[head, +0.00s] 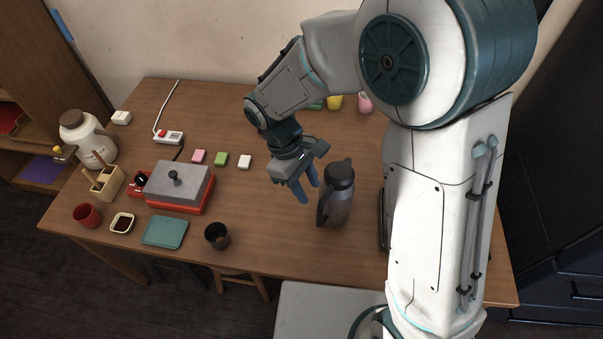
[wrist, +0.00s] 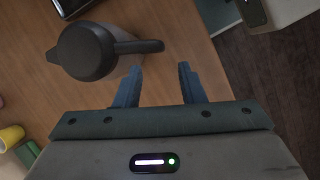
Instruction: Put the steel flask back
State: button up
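The steel flask (head: 337,196) stands upright on the wooden table, grey with a black lid and handle. In the wrist view the flask (wrist: 90,52) shows from above, its dark handle pointing right toward the space ahead of my fingers. My gripper (head: 303,190) is just left of the flask in the head view, fingers pointing down. In the wrist view the two blue fingers (wrist: 158,85) are apart with nothing between them. The handle's end lies just beyond the left fingertip; I cannot tell whether they touch.
A dark cup (head: 217,236), a teal tray (head: 165,232) and a red-based grill (head: 180,188) are on the left, with a white jug (head: 88,138) behind. Pink, green and white blocks (head: 221,159) lie mid-table. Cups (head: 335,102) stand at the back.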

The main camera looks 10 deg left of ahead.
jog(key=d+r+m+t+y, duration=0.1)
jog(key=d+r+m+y, duration=0.1)
jog(key=d+r+m, duration=0.6)
jog(key=s+d+r+m+t+y, duration=0.1)
jog(key=s+d+r+m+t, duration=0.1)
jog(key=d, duration=0.3)
jog(key=s+d+r+m+t+y, duration=0.1)
jog(key=s+d+r+m, duration=0.1)
jog(key=d, duration=0.4)
jog(key=shift+s+r+m+t, duration=0.15)
jog(key=shift+s+m+t, duration=0.35)
jog(key=shift+s, duration=0.6)
